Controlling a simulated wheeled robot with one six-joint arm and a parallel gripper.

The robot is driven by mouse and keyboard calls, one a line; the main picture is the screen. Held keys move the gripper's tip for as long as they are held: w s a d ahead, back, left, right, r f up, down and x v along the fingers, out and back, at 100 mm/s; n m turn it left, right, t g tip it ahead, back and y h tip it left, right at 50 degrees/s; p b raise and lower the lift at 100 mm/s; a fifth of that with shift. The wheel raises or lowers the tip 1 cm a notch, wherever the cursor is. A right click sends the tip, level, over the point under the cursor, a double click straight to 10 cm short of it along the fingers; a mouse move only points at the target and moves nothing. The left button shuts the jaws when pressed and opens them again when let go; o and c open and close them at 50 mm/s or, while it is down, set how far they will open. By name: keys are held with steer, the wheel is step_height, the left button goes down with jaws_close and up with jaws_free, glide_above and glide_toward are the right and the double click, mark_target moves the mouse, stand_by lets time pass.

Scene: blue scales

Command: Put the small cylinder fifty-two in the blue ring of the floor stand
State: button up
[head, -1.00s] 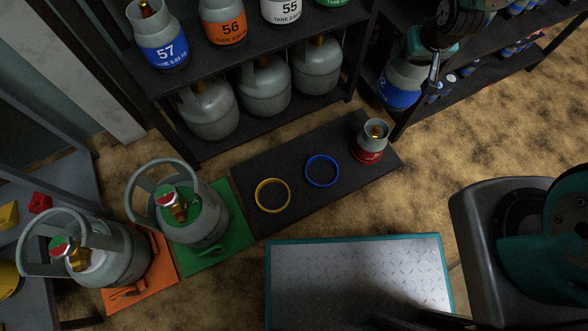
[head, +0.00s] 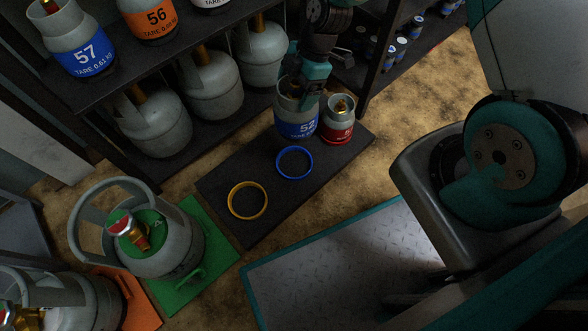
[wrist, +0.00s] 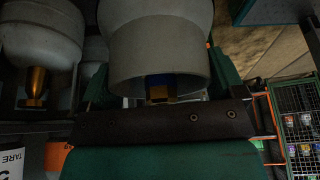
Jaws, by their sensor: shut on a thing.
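The small cylinder fifty-two (head: 297,124), grey with a blue band, is upright in my gripper (head: 314,84) at the back of the dark floor stand (head: 225,182). Whether its base touches the stand I cannot tell. The blue ring (head: 294,162) lies on the stand just in front of it, empty. In the wrist view the grey collar of the cylinder (wrist: 158,50) fills the space between the jaws, which are shut on it. A small red-banded cylinder (head: 338,122) stands close to its right.
An empty yellow ring (head: 247,201) lies left of the blue one. A shelf of grey cylinders (head: 212,87) is behind the stand. A large green-topped cylinder (head: 150,240) stands at left. A metal plate (head: 340,265) lies in front.

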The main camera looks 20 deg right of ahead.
steer(key=shift+s+a+f+n+g+b, duration=0.25)
steer(key=shift+f+n, duration=0.1)
steer(key=shift+n, duration=0.15)
steer(key=shift+s+a+f+n+g+b, duration=0.1)
steer(key=shift+a+f+n+g+b, duration=0.1)
steer(key=shift+f+n, duration=0.25)
step_height(320, 180, down, 19)
steer(key=b, duration=0.9)
steer(key=shift+f+b, duration=0.15)
steer(key=shift+b, duration=0.15)
steer(key=shift+f, duration=0.1)
steer(key=o, duration=1.5)
